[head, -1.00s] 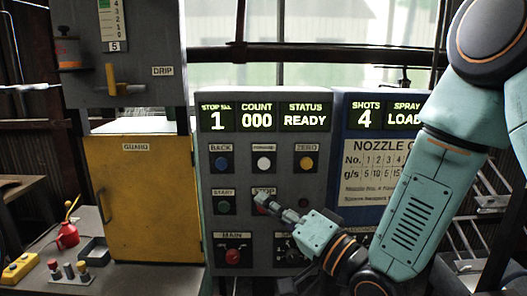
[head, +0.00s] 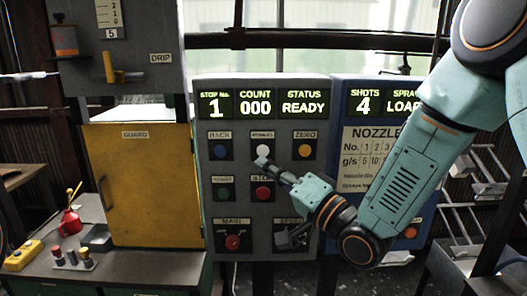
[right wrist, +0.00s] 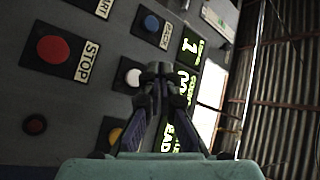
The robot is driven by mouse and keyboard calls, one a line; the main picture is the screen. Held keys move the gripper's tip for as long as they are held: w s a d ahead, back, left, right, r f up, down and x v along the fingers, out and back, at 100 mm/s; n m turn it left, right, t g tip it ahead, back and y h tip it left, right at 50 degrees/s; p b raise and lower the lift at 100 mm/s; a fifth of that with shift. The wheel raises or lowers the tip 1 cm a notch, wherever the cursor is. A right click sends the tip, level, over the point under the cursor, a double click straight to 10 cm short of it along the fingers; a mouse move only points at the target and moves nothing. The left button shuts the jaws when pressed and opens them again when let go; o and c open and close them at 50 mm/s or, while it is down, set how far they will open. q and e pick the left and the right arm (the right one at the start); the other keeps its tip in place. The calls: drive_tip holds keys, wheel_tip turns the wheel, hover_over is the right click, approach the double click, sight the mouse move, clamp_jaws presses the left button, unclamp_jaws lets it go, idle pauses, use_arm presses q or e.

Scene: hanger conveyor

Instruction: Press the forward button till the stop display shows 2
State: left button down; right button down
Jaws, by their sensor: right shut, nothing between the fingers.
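The stop display (head: 215,104) at the upper left of the grey control panel reads 1. The white forward button (head: 263,150) sits in the panel's top button row, between the blue back button (head: 220,151) and the yellow zero button (head: 305,151). My right gripper (head: 261,162) is shut and empty, its tip at the lower edge of the white button. In the right wrist view the closed fingertips (right wrist: 160,72) are beside the white button (right wrist: 133,77). I cannot tell whether they touch it. My left gripper is not in view.
The red stop button (head: 262,193) and green start button (head: 224,193) are just below, with the main switch (head: 232,241) lower down. A yellow guard door (head: 140,190) stands left. A bench with a red oil can (head: 70,220) is at far left.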

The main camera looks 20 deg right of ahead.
sight(263, 152)
drive_tip(key=w, duration=0.3)
drive_tip(key=shift+w+d, duration=0.3)
drive_tip(key=shift+d, duration=0.1)
drive_tip(key=shift+w, duration=0.2)
drive_tip(key=shift+s, duration=0.15)
idle(0.4)
idle(0.4)
drive_tip(key=shift+d, duration=0.1)
